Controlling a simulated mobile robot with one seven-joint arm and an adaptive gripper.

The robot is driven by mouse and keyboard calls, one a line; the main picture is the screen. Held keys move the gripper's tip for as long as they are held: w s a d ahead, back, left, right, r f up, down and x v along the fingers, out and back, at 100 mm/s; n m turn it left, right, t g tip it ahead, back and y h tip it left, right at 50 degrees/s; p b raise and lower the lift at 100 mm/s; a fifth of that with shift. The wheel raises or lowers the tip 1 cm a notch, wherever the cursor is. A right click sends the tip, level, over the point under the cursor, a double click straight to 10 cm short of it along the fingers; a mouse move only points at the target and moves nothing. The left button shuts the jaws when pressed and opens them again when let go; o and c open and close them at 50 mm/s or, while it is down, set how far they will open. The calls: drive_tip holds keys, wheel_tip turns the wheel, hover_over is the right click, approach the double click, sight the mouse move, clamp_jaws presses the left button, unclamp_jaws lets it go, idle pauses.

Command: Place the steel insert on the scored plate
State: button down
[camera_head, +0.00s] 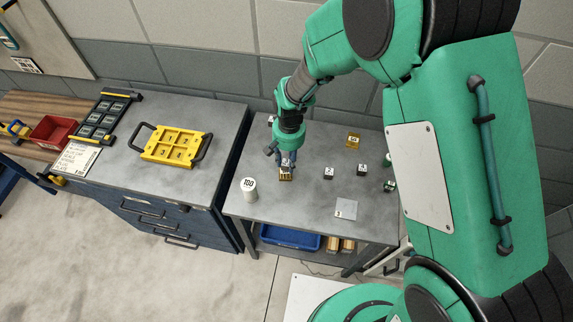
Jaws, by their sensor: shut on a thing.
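My gripper (287,164) points down over the left half of the grey steel table (305,205). It is shut on a small brownish block (286,176), at or just above the tabletop; I cannot tell whether it touches. Two small dark grey blocks with pale labels stand to its right, a nearer one (329,173) and a farther one (361,169). I cannot tell by look which block is the steel insert. A pale grey square plate (357,210) with a small dark mark lies near the table's front right; it looks bare. Score lines are too small to see.
A white cylinder (249,190) marked 100 stands at the table's left. A blue bin (290,238) is below. The left cabinet carries a yellow handled frame (171,146).

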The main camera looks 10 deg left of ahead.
sight(287, 160)
drive_tip(key=shift+w+a, duration=0.2)
drive_tip(key=shift+w, duration=0.2)
drive_tip(key=shift+f, duration=0.1)
drive_tip(key=shift+f, duration=1.65)
drive_tip(key=shift+f, duration=0.15)
drive_tip(key=c, duration=1.3)
unclamp_jaws()
drive_tip(key=r, duration=1.2)
drive_tip(key=shift+w+d+r+p, duration=0.1)
drive_tip(key=shift+w+r+p, duration=0.05)
drive_tip(key=shift+w+p, duration=0.2)
